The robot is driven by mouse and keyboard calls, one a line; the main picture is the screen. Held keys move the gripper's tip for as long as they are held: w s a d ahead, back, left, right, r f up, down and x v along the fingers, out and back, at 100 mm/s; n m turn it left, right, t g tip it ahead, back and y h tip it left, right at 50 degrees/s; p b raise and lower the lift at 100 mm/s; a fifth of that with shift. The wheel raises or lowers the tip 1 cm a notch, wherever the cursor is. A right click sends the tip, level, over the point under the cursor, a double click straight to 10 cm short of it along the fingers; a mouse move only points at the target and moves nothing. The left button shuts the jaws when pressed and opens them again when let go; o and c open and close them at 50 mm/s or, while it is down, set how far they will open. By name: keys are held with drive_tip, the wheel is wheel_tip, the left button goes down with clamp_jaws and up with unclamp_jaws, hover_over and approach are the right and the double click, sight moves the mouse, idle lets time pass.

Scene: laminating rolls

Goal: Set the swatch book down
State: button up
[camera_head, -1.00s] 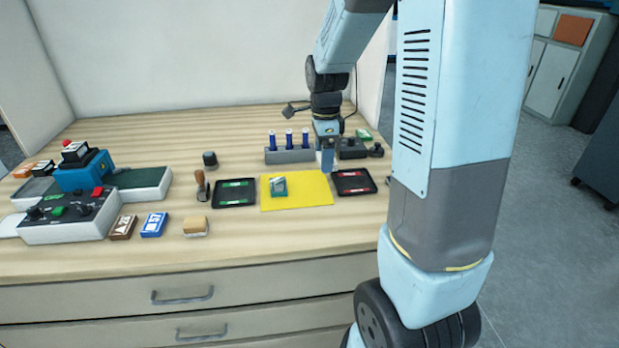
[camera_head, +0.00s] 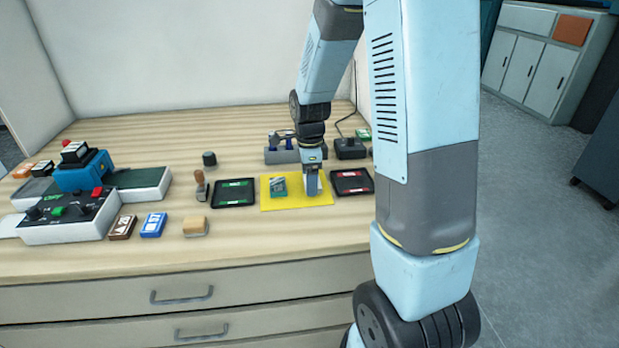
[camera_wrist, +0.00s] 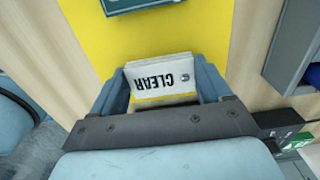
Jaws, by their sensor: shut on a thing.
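My gripper (camera_head: 312,190) is over the right part of the yellow mat (camera_head: 270,205). In the wrist view my gripper (camera_wrist: 163,88) is shut on the swatch book (camera_wrist: 163,78), a small block with a white face marked CLEAR and a yellow strip. The yellow mat (camera_wrist: 150,40) lies below it. Whether the swatch book touches the mat is not clear. In the head view the swatch book is hidden by my gripper. A teal block (camera_head: 278,187) lies on the mat to the left; its edge shows in the wrist view (camera_wrist: 140,4).
A green-labelled black tray (camera_head: 234,193) lies left of the mat, a red-labelled black tray (camera_head: 352,183) right of it. A grey rack (camera_head: 280,155) stands behind. A wooden-handled stamp (camera_head: 200,188) and a tan block (camera_head: 195,227) are farther left. The front of the bench is clear.

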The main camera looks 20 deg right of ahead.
drive_tip(key=shift+f, duration=0.1)
drive_tip(key=o, duration=1)
wheel_tip(320, 180, up, 12)
drive_tip(key=shift+s+a+r+n+t, duration=0.1)
drive_tip(key=shift+s+r+n+t, duration=0.85)
drive_tip(key=shift+s+r+n, duration=1.8)
drive_tip(key=shift+s+a+r+n+t, duration=0.1)
drive_tip(key=shift+s+r+n+t, duration=1)
drive_tip(key=shift+s+n, duration=3.15)
drive_tip(key=shift+s+a+r+n+t, duration=0.1)
drive_tip(key=shift+s+r+n+t, duration=0.65)
drive_tip(key=shift+s+r+n, duration=2.1)
drive_tip(key=shift+s+f+n, duration=0.15)
drive_tip(key=shift+s+f, duration=0.2)
drive_tip(key=shift+s, duration=0.2)
drive_tip(key=shift+s+f+n, duration=0.1)
drive_tip(key=shift+s+f, duration=0.2)
drive_tip(key=shift+s, duration=0.2)
